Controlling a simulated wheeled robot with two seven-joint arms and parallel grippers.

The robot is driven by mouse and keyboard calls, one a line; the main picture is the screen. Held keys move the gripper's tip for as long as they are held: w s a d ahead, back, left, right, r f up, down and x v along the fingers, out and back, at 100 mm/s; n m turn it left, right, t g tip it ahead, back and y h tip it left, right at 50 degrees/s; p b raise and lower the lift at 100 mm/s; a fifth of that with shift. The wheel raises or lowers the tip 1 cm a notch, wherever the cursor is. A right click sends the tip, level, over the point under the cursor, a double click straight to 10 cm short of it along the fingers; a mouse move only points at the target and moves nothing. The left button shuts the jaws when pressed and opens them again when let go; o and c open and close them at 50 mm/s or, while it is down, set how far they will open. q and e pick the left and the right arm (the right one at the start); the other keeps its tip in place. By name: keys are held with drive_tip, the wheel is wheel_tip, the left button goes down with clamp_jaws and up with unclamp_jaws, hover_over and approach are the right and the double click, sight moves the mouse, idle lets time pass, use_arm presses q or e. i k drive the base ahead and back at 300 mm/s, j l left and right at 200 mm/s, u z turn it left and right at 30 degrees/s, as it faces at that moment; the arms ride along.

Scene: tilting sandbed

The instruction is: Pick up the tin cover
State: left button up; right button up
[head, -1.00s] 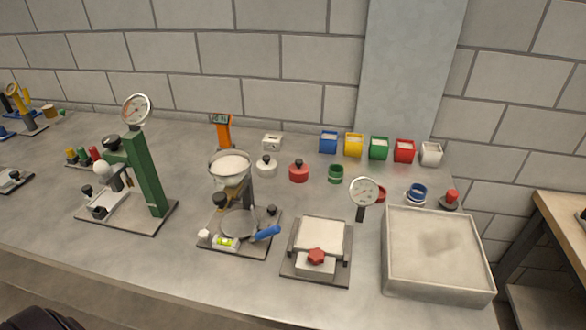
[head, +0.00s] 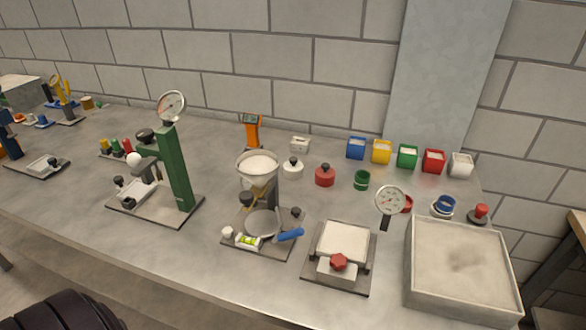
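I cannot tell for sure which thing is the tin cover. A blue-and-white ring-like piece (head: 442,206) lies farther right, with a red piece (head: 406,204) partly behind a dial gauge. Neither of my grippers is in view.
A green press with a dial (head: 176,170) stands at left. A funnel stand (head: 257,165), a tilting sandbed (head: 342,243) and a large sand tray (head: 463,265) line the front. Coloured cups (head: 407,156) stand at the back. The bench's front left is clear.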

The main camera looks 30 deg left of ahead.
sight(293, 167)
drive_tip(key=j+u, duration=0.1)
drive_tip(key=u, duration=1.2)
